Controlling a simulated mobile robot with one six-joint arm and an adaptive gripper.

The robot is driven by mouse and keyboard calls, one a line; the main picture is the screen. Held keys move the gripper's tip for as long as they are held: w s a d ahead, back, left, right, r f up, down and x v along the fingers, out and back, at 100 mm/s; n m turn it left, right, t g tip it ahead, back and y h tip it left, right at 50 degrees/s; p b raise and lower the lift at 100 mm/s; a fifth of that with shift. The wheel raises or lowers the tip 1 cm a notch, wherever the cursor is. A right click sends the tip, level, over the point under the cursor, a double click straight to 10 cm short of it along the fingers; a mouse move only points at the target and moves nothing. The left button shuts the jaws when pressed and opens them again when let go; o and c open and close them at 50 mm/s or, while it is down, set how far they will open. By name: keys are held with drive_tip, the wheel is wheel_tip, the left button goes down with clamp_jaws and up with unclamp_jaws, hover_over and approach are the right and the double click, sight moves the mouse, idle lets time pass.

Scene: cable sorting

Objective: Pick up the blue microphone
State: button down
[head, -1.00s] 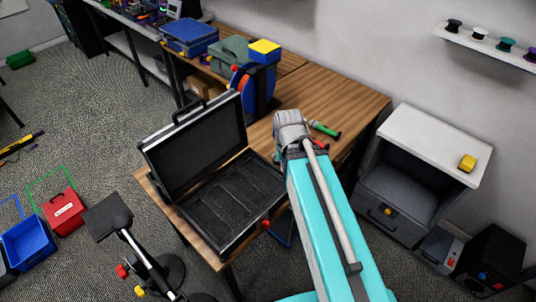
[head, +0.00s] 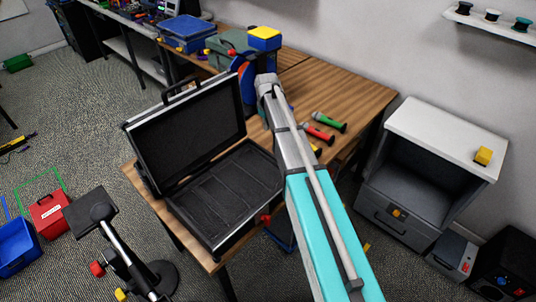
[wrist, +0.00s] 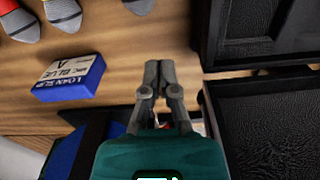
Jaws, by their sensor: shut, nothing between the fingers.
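My gripper (wrist: 158,68) is shut and empty above the wooden table, left of the open black case in the wrist view. In the head view it is hidden behind my arm. I cannot make out a blue microphone. A green microphone (head: 329,122), a red microphone (head: 318,133) and part of a yellow one (head: 316,150) lie on the table, right of my arm. Several grey, rounded ends with coloured bands show at the top left of the wrist view. A blue block (wrist: 68,78) lettered "LOAN SLIP" and "MIC BLUE" lies left of my gripper, apart from it.
The open black case (head: 222,238) stands on the table's near-left part; its visible tray is empty. A blue cable reel (head: 247,82) stands behind it. A grey cabinet (head: 440,140) is at the right. The table's far-right surface (head: 355,95) is bare.

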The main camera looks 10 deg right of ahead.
drive_tip(key=n+b, duration=0.1)
hover_over(264, 144)
wheel_tip(264, 144, down, 2)
drive_tip(key=shift+f, duration=0.1)
drive_tip(key=shift+f, duration=0.15)
wheel_tip(264, 144, down, 10)
drive_tip(key=b, duration=1)
drive_tip(key=s+d, duration=0.1)
drive_tip(key=s, duration=0.1)
drive_tip(key=shift+s+d+r, duration=0.2)
drive_tip(key=shift+s+d, duration=0.1)
drive_tip(key=shift+d, duration=0.05)
drive_tip(key=shift+s+d, duration=0.35)
drive_tip(key=shift+s, duration=0.05)
drive_tip(key=shift+s, duration=0.1)
drive_tip(key=s+d, duration=0.3)
drive_tip(key=s, duration=0.2)
drive_tip(key=s+d, duration=0.2)
drive_tip(key=shift+s+d, duration=0.35)
